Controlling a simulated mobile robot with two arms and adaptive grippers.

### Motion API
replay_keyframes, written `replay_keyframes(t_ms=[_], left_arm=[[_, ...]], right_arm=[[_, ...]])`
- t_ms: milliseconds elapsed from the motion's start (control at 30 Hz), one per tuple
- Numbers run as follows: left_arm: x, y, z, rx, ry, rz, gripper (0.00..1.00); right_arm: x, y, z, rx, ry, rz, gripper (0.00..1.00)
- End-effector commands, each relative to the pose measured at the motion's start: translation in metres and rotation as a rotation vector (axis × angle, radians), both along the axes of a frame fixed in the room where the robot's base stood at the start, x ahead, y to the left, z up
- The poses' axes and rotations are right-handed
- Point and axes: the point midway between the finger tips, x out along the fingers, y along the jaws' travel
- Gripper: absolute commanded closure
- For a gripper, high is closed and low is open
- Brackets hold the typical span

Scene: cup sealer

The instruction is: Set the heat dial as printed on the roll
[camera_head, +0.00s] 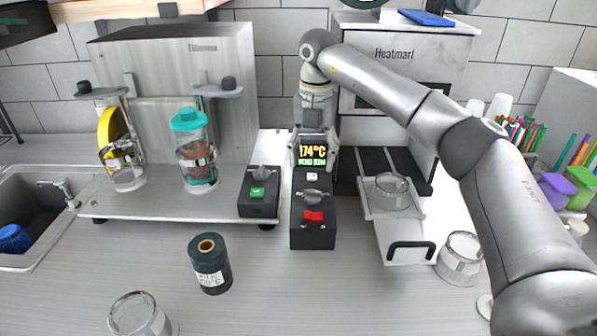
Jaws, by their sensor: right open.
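The film roll (209,266) is dark green and stands upright on the counter at the front left. Its white label carries print ending in "°C", but I cannot read the number surely. The black control box (313,236) stands mid-counter. Its lit display (312,151) seems to read 174°C, with green text below. A grey dial (311,195) sits under the display, with a small pale button between them and a red switch (313,217) below. My right gripper (314,158) is open, pointing down with its fingers either side of the display, behind the dial. My left gripper is not in view.
Left of the box is a smaller black box (259,204) with a green switch. The sealer tray (405,232) holding a clear cup (388,192) is pulled out at right. Glass jars stand at front left (138,318) and right (459,260). A sink is far left.

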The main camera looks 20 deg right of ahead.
Motion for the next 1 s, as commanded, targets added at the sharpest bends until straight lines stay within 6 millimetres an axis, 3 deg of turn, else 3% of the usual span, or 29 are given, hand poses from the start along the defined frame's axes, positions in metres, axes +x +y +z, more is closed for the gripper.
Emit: replay_keyframes(t_ms=[100,200,700,1000], left_arm=[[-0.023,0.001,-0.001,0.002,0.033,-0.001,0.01],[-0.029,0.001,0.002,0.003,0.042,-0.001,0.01],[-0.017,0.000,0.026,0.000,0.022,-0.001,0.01],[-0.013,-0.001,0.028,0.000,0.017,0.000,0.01]], right_arm=[[-0.001,-0.005,0.002,-0.019,0.000,-0.010,0.41],[-0.002,-0.006,-0.007,-0.022,0.003,-0.012,0.41],[-0.002,-0.005,-0.091,-0.019,0.001,-0.010,0.41],[-0.001,-0.005,-0.104,-0.018,-0.002,-0.010,0.41]])
